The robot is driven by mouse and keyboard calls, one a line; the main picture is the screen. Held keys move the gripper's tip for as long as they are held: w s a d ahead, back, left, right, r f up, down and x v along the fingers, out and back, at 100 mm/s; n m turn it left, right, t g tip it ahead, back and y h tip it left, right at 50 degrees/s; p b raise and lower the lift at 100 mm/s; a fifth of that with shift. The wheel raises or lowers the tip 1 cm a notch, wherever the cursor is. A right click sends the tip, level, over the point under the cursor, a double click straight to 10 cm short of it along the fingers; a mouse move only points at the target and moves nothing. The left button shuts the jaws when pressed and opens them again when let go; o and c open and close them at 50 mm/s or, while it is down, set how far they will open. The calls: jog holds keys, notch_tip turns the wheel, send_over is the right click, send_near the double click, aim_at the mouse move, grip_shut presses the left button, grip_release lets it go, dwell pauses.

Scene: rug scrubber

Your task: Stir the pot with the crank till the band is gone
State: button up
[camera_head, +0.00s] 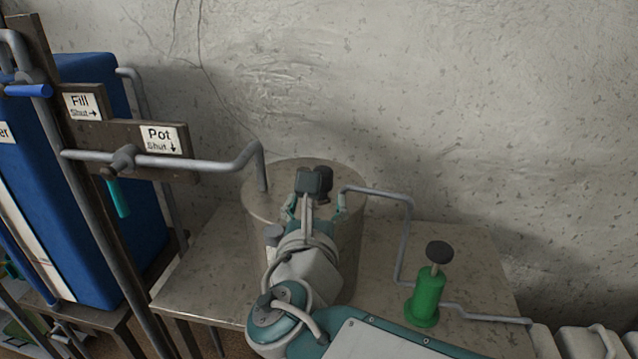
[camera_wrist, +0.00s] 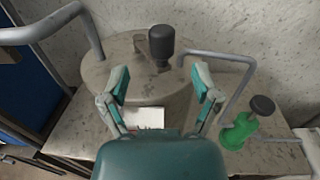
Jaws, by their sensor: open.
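The pot (camera_head: 262,222) is a grey-brown metal drum on the bench, and it also shows in the wrist view (camera_wrist: 100,74). The crank's black upright knob (camera_wrist: 161,42) stands above the pot's lid; in the head view the knob (camera_head: 323,181) is partly behind my wrist. My gripper (camera_wrist: 160,76) is open and empty, its fingers spread on the near side of the knob, apart from it. The gripper also shows in the head view (camera_head: 315,203). A white panel (camera_wrist: 147,117) with a little red at its lower edge shows between the fingers, partly hidden. I cannot make out the band.
Left stand a blue tank (camera_head: 140,190) and a post with Fill (camera_head: 83,103) and Pot (camera_head: 160,138) signs. A grey pipe (camera_head: 205,161) runs to the pot. Right is a green pump (camera_head: 427,297) with a black knob. The wall is close behind.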

jog(key=s, duration=0.3)
jog(key=shift+s, duration=0.35)
dwell(0.4)
jog(key=s+d+f+m+g+h, duration=0.15)
jog(key=d+f+m+g, duration=0.25)
jog(key=d+m, duration=0.4)
jog(key=s+d+f+m+g+h, duration=0.1)
jog(key=d+f+m+g+h, duration=0.3)
jog(key=d+m, duration=0.35)
jog(key=s+d+f+m+g+y, duration=0.2)
jog(key=s+f+m+g+y, duration=0.2)
jog(key=m, duration=1.6)
jog(key=s+f+y, duration=0.2)
jog(key=s, duration=0.1)
jog(key=shift+s+y, duration=0.1)
jog(key=shift+y, duration=0.15)
